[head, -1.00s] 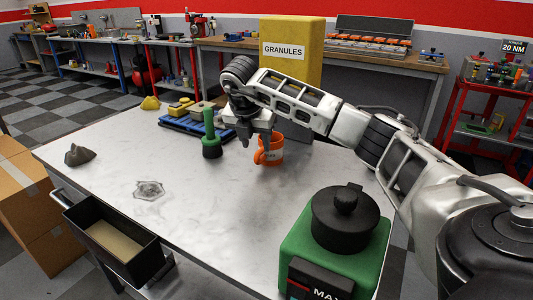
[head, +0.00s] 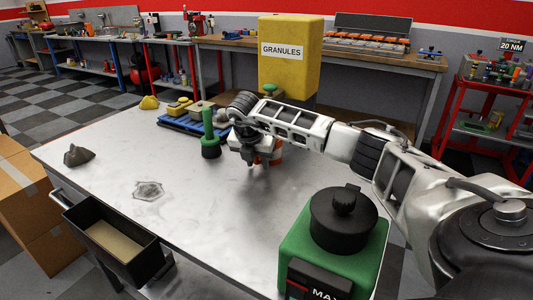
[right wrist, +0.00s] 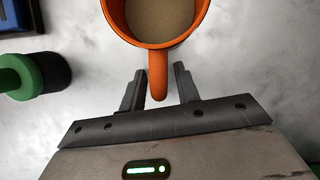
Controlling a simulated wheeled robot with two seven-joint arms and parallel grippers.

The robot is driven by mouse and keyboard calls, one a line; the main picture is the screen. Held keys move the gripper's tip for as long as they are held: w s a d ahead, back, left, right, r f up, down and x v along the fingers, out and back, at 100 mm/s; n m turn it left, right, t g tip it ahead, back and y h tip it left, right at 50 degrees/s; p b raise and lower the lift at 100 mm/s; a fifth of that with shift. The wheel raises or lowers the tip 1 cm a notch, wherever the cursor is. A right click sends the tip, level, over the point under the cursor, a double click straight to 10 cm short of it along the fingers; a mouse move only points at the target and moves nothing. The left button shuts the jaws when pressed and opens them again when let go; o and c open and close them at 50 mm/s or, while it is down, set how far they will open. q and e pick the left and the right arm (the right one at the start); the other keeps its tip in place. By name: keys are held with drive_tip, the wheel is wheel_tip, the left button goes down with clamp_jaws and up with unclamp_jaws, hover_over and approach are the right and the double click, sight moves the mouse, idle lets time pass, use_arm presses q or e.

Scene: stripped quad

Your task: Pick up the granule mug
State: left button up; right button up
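The granule mug (head: 277,152) is orange and stands on the metal table, mostly hidden behind my right gripper in the head view. In the right wrist view the mug (right wrist: 158,52) is at the top, filled with tan granules, its handle pointing toward the gripper. My right gripper (head: 259,166) is low over the table on the near side of the mug. In the right wrist view its two fingers (right wrist: 159,78) are apart, with the end of the handle between them and gaps on both sides. My left gripper is out of view.
A green-handled tool with a black base (head: 210,148) stands just left of the gripper. A blue tray (head: 184,125) lies behind it. A yellow granules hopper (head: 290,75) rises behind the arm. A green machine (head: 305,238) stands front right. The table's middle is mostly clear.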

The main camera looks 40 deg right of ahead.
clamp_jaws()
drive_tip(key=shift+r, duration=0.15)
